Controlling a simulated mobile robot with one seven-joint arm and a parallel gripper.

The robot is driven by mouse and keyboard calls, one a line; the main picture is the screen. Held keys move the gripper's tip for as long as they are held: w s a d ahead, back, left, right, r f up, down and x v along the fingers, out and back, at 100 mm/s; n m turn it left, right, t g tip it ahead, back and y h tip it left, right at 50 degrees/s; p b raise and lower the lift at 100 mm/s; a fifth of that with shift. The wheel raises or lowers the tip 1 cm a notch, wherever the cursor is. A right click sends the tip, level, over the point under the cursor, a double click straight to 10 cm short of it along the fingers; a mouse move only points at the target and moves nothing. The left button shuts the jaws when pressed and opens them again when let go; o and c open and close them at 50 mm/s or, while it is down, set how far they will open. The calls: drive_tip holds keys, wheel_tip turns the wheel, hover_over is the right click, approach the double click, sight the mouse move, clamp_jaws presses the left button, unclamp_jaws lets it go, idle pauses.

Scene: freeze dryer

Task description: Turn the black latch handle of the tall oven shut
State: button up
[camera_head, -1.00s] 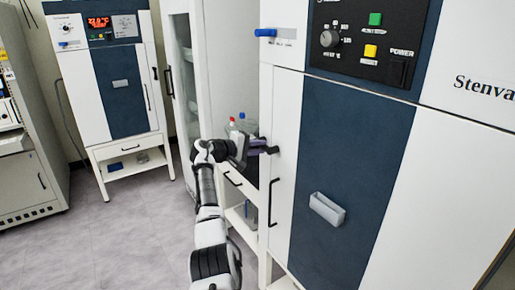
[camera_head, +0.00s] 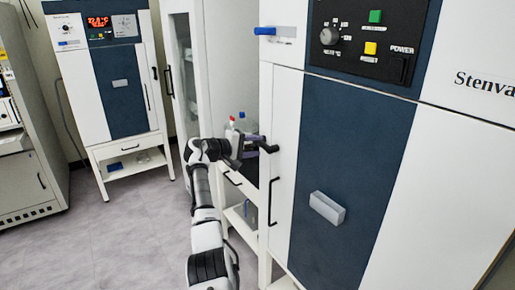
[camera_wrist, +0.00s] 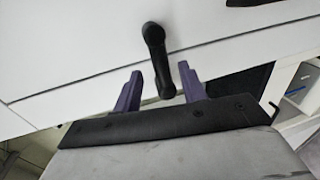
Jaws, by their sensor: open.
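The tall oven (camera_head: 430,190) is the large white and dark-blue cabinet on the right in the head view. Its black latch handle (camera_head: 269,147) sits at the left edge of the door, slightly tilted with its left end higher. In the wrist view the latch handle (camera_wrist: 154,40) runs from its pivot on the white panel down between my fingers. My gripper (camera_wrist: 160,69) is open, with one purple finger on each side of the handle's free end. The right finger is very close to it; contact cannot be told. In the head view my gripper (camera_head: 254,146) is at the handle's left.
A black vertical bar handle (camera_head: 273,202) is below the latch. A blue-handled lever (camera_head: 266,31) is above it. A white cabinet with bottles (camera_head: 243,122) stands behind my arm. Another oven (camera_head: 105,90) stands at the back left. The grey floor (camera_head: 120,230) at left is clear.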

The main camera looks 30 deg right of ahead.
drive_tip(key=w+b+v, duration=0.1)
drive_tip(key=b+v, duration=0.3)
drive_tip(key=v, duration=0.8)
drive_tip(key=shift+s, duration=0.5)
